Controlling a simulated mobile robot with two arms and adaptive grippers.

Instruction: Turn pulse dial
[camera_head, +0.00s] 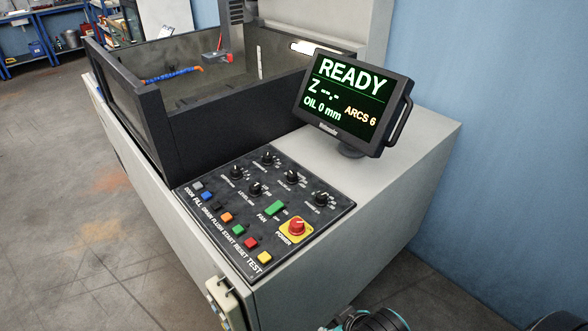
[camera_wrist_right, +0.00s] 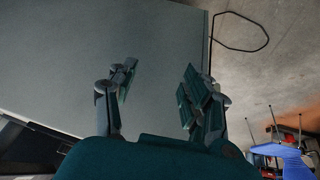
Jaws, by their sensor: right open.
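The black control panel (camera_head: 335,218) slopes along the near top of the machine. Several black dials stand on it: one at the back (camera_head: 267,158), one at the left (camera_head: 236,173), one in the middle (camera_head: 255,189), one right of it (camera_head: 291,177) and one at the right (camera_head: 319,199). Their labels are too small to read surely, so I cannot tell which is the pulse dial. My right gripper (camera_wrist_right: 159,80) is open and empty in the right wrist view, before a plain grey surface, with no dial between its fingers. My left gripper is not in view.
The panel also bears a row of coloured buttons (camera_head: 227,217), a green fan switch (camera_head: 275,208) and a red power knob (camera_head: 297,227). A screen (camera_head: 345,100) reading READY stands behind. A dark-walled tank (camera_head: 210,120) lies beyond. A blue wall (camera_head: 500,130) rises at the right.

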